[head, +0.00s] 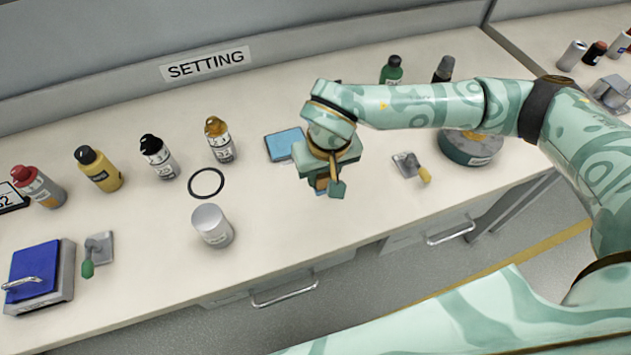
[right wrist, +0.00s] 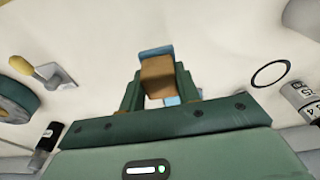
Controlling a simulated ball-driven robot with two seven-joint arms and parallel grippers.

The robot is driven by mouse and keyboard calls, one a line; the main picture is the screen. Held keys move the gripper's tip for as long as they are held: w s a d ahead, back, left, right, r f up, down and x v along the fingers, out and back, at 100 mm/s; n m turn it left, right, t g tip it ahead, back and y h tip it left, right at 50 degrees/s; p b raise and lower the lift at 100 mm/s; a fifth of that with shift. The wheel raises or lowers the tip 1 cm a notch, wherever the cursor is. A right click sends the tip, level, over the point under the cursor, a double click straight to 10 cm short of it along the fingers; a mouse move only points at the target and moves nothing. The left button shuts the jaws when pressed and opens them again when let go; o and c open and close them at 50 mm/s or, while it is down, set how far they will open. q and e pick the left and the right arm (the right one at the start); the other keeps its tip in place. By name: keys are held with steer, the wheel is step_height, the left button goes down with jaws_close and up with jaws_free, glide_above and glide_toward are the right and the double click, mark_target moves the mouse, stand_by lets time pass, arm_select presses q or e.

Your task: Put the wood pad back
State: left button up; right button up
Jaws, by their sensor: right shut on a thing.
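The wood pad (right wrist: 157,78), a brown block with a blue face along one end, sits between the fingers of my right gripper (right wrist: 158,88) in the right wrist view. In the head view my right gripper (head: 329,185) is above the bench, shut on the pad, and only a small brown part of the pad (head: 321,184) shows below the hand. A flat light-blue square (head: 284,144) lies on the bench just left of the hand, partly hidden by it. My left gripper is not in view.
Several bottles line the back. A yellow-handled trowel (head: 409,165) and a round green tin (head: 469,149) are at right. Bare bench lies in front of the hand.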

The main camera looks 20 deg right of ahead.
steer(key=shift+w+a+f, duration=0.2)
steer(key=shift+w+f, duration=0.55)
steer(key=shift+f, duration=0.25)
steer(key=f+b, duration=0.1)
steer(key=f, duration=0.1)
steer(key=f+b, duration=0.1)
steer(key=f, duration=0.1)
steer(key=shift+w+a, duration=0.15)
steer(key=shift+w, duration=0.25)
steer(key=shift+r, duration=0.1)
steer(key=o, duration=0.9)
steer(key=shift+o, duration=0.2)
steer(key=r+p, duration=0.1)
steer(key=r, duration=0.3)
steer(key=s+r+p, duration=0.1)
steer(key=r, duration=0.3)
steer(key=r+p, duration=0.1)
steer(key=r, duration=0.3)
steer(key=shift+s+p, duration=0.35)
